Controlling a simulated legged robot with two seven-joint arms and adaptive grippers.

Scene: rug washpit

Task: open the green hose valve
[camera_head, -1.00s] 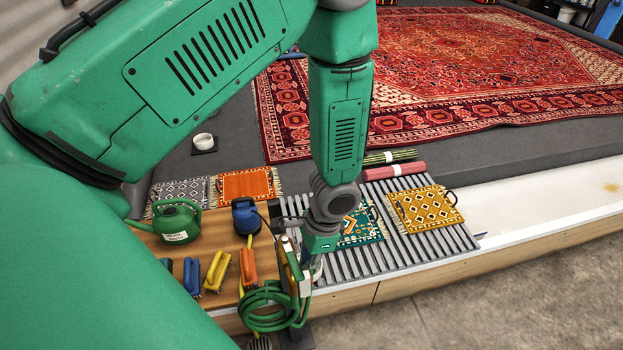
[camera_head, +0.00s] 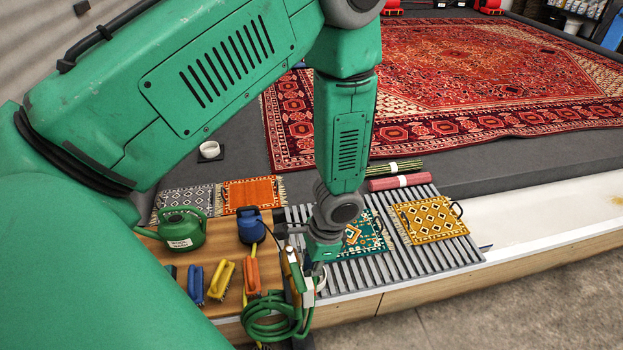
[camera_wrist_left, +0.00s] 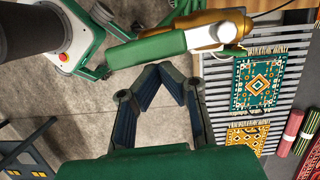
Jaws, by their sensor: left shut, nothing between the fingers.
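The hose valve (camera_head: 292,268) is at the front edge of the wooden shelf, with a coiled green hose (camera_head: 268,318) hanging below it. In the left wrist view, its long green lever (camera_wrist_left: 148,49) and brass-coloured body (camera_wrist_left: 212,28) lie just beyond my fingertips. My left gripper (camera_wrist_left: 166,70) is shut and empty, its dark fingertips just short of the lever in the picture. I cannot tell whether they touch it. In the head view the left gripper (camera_head: 318,272) is beside the valve, partly hidden by my wrist. My right gripper is not in view.
A green watering can (camera_head: 182,230), a blue pump-like object (camera_head: 250,225) and several coloured brushes (camera_head: 221,281) crowd the wooden shelf. A slatted rack (camera_head: 400,262) with small rugs stands to the right. The concrete floor (camera_head: 500,315) in front is clear.

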